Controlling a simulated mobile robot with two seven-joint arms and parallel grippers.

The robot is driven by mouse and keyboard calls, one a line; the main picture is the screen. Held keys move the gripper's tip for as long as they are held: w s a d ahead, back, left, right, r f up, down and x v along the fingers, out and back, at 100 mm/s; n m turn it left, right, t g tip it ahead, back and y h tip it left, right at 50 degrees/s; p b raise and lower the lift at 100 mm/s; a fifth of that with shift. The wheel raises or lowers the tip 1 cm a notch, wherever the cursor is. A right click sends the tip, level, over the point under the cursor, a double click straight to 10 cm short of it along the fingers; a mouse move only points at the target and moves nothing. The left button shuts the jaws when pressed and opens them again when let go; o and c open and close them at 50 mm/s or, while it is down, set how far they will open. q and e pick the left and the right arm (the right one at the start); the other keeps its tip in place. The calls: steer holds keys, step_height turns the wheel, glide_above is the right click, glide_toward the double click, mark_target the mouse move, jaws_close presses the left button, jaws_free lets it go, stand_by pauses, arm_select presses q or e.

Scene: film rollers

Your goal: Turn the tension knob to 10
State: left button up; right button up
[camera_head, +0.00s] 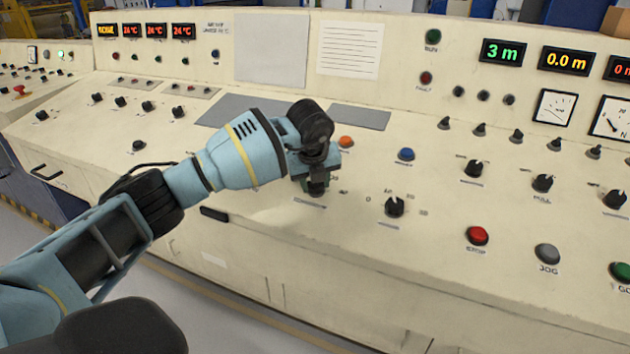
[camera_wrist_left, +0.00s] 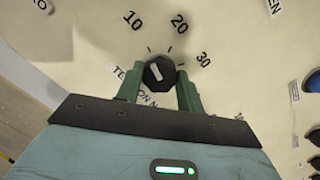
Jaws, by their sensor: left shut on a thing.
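The tension knob (camera_wrist_left: 158,73) is a black round knob on the cream console (camera_wrist_left: 90,45). In the wrist view its white pointer mark leans up and slightly left, toward the side of the printed 10 (camera_wrist_left: 132,20). The printed 20 (camera_wrist_left: 179,23) is up and right of the knob, and 30 is further right. My left gripper (camera_wrist_left: 160,88) is shut on the knob, one green finger at each side. In the head view my left gripper (camera_head: 316,178) reaches down onto the console and mostly hides the knob. My right gripper is not in view.
Right of my left gripper are another black knob (camera_head: 394,207), an orange button (camera_head: 345,142) and a blue button (camera_head: 406,154). A red stop button (camera_head: 477,236) and a grey jog button (camera_head: 547,254) lie further right. Displays and gauges line the upright back panel.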

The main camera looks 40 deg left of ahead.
arm_select(q)
steer(key=o, duration=1)
steer(key=shift+r, duration=0.1)
steer(key=v, duration=0.7)
steer(key=shift+r, duration=0.4)
steer(key=shift+s, duration=0.1)
steer(key=shift+f, duration=0.1)
